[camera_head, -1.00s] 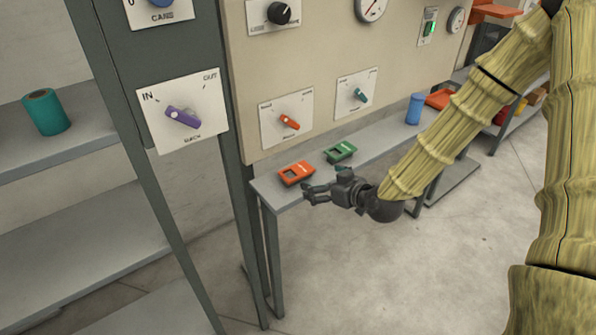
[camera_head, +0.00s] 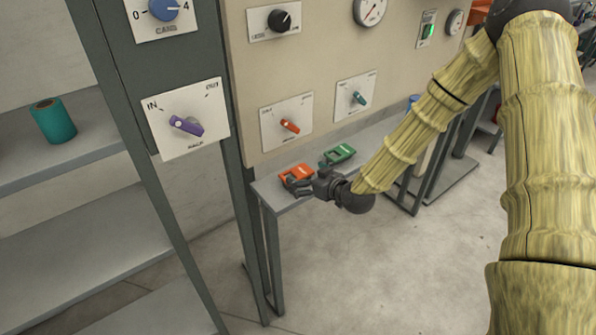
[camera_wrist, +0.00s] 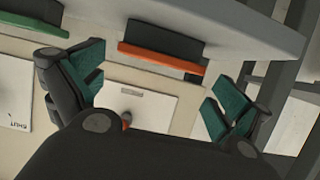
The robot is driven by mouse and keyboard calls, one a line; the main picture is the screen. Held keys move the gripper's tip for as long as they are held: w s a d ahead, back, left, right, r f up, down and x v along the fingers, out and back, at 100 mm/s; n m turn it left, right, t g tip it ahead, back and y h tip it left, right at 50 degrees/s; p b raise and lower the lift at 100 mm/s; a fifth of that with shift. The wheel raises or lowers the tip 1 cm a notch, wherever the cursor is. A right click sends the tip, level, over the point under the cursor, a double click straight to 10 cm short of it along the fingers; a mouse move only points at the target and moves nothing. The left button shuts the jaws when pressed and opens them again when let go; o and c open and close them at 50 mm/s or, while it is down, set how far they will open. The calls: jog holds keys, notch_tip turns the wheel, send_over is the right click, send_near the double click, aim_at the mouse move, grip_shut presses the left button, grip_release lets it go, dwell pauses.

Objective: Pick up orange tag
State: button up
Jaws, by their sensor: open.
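The orange tag (camera_head: 296,173) lies on the narrow grey shelf below the beige panel, near the shelf's left end. My gripper (camera_head: 298,186) is at the shelf's front edge, right at the tag, and partly covers it. In the wrist view the orange tag (camera_wrist: 162,57) shows as an orange edge with a dark body, ahead of and between the spread fingers. My gripper (camera_wrist: 150,95) is open, with teal finger pads, and nothing is between the pads. I cannot tell whether a finger touches the tag.
A green tag (camera_head: 338,154) lies just right of the orange one on the shelf (camera_head: 272,193). The beige panel (camera_head: 335,60) with knobs rises behind. A grey post (camera_head: 240,200) stands to the left. Open floor (camera_head: 390,270) lies in front.

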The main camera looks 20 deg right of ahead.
aim_at(297, 173)
jog(key=shift+p+x, duration=0.5)
jog(key=shift+x, duration=1)
jog(key=shift+c, duration=0.4)
jog(key=c, duration=0.6)
jog(key=shift+r, duration=0.15)
jog(key=shift+r+b, duration=0.5)
jog(key=shift+b, duration=0.05)
jog(key=shift+r+b, duration=0.55)
jog(key=shift+r, duration=0.35)
jog(key=s+d+b, duration=0.1)
jog(key=s+d, duration=0.1)
jog(key=s, duration=0.2)
jog(key=s+d+r+b, duration=0.1)
jog(key=s+d+b, duration=0.1)
jog(key=s, duration=0.3)
jog(key=s+d+r+b, duration=0.1)
jog(key=s+d+b, duration=0.1)
jog(key=s, duration=0.3)
jog(key=shift+s+d, duration=0.2)
jog(key=shift+d, duration=0.35)
